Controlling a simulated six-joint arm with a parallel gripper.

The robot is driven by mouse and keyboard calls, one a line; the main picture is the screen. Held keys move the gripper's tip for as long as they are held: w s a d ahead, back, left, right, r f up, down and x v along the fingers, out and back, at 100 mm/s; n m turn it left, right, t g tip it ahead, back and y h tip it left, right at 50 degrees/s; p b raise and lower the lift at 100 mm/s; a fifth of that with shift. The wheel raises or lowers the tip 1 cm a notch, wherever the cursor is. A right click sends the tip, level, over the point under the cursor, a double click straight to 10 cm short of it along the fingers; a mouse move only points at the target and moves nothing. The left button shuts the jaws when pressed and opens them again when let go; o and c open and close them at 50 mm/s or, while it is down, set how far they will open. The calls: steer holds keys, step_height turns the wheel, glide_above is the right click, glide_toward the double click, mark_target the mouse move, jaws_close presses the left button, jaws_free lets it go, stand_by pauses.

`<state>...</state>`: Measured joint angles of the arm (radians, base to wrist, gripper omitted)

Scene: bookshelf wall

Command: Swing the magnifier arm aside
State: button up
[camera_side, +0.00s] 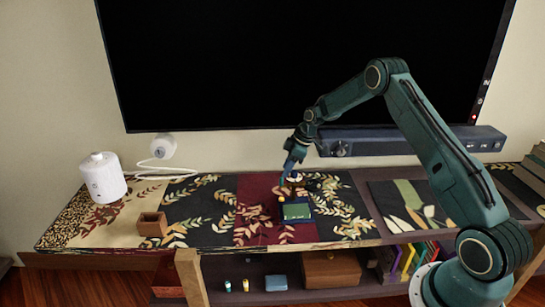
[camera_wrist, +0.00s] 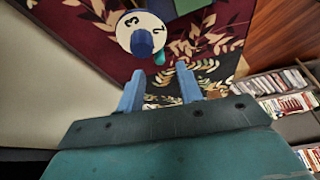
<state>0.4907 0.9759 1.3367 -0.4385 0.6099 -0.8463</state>
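My gripper (camera_side: 287,172) points down over the dark red part of the patterned cloth in the side view, close to a small dial-like piece with a white top (camera_side: 295,179). In the wrist view my gripper (camera_wrist: 160,88) has its two blue fingers apart, with only cloth seen between them. Ahead of the fingers is a white disc (camera_wrist: 126,27) marked 3 and 2, with a blue knob (camera_wrist: 142,42) and a small teal piece (camera_wrist: 159,57) beside it. A green pad in a blue frame (camera_side: 297,211) lies in front of the white-topped piece. I cannot make out which part is the magnifier arm.
A white cylinder (camera_side: 103,178) and a small brown open box (camera_side: 153,224) stand on the left of the shelf top. A dark soundbar (camera_side: 410,140) and a large screen (camera_side: 300,60) are behind. Cloth between the box and the pad is clear.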

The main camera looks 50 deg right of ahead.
steer(key=v, duration=0.9)
steer(key=shift+r, duration=0.35)
steer(key=shift+s+r, duration=0.1)
steer(key=s+a+r+m+h, duration=0.1)
steer(key=s+a+r+m, duration=0.1)
steer(key=s+a+r, duration=0.6)
steer(key=s+a+r+m+h, duration=0.1)
steer(key=s+a+r, duration=0.6)
steer(key=r, duration=0.4)
steer(key=s+a+m+t, duration=0.1)
steer(key=s+a+m, duration=0.1)
steer(key=s, duration=0.8)
steer(key=s+a+m+t, duration=0.1)
steer(key=s+a, duration=0.4)
steer(key=s, duration=0.6)
steer(key=shift+s+f+m+h, duration=0.25)
steer(key=shift+f+m+h, duration=0.15)
steer(key=shift+m, duration=0.3)
